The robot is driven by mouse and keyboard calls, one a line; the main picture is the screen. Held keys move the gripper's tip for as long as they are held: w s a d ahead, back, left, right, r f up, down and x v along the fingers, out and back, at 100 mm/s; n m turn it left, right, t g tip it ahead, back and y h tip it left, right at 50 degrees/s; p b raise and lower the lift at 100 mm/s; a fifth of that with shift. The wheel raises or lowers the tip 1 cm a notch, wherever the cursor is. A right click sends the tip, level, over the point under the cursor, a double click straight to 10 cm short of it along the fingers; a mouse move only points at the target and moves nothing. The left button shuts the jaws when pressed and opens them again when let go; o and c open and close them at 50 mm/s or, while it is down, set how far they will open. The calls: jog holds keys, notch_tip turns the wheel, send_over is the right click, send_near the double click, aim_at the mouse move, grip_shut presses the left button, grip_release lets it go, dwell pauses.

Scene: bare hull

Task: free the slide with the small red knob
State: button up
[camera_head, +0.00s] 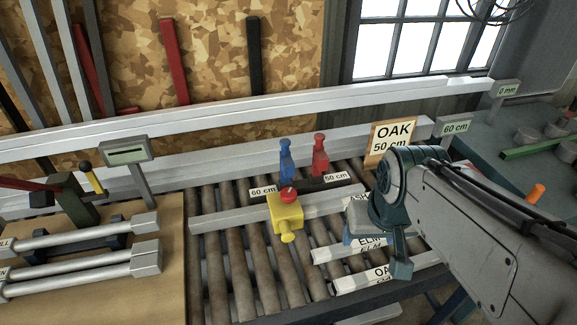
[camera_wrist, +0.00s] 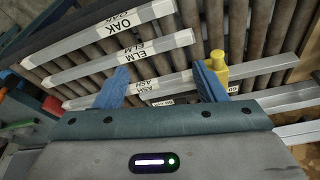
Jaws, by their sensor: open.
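A yellow slide block (camera_head: 286,214) sits on a long pale rail (camera_head: 235,218) over the rollers. A small red knob (camera_head: 288,195) is on its top, and a yellow knob (camera_head: 288,237) sticks out of its front. In the wrist view, part of the yellow slide (camera_wrist: 217,68) shows just beyond my right-hand finger; I cannot tell if they touch. My gripper (camera_wrist: 161,74) is open, with its blue fingers wide apart and nothing held between them. In the head view it is right of the slide, partly hidden by my arm. The red knob is not visible in the wrist view.
Labelled ASH, ELM and OAK bars (camera_wrist: 120,61) lie near my fingers. Blue (camera_head: 286,160) and red (camera_head: 320,157) bottle-shaped pieces stand behind the slide on a dark strip marked 60 cm and 50 cm. An OAK 50 cm sign (camera_head: 390,143) stands behind. Clamps lie on the wooden bench (camera_head: 110,290) at left.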

jog(key=w+a+n+b, duration=0.15)
jog(key=w+a, duration=0.25)
jog(key=w, duration=0.6)
jog(key=t+y+b, duration=0.1)
send_near(289, 192)
jog(key=shift+n, duration=0.35)
jog(key=x, duration=0.8)
jog(key=shift+f+p, duration=0.25)
jog(key=shift+p, duration=0.1)
jog(key=c, duration=1)
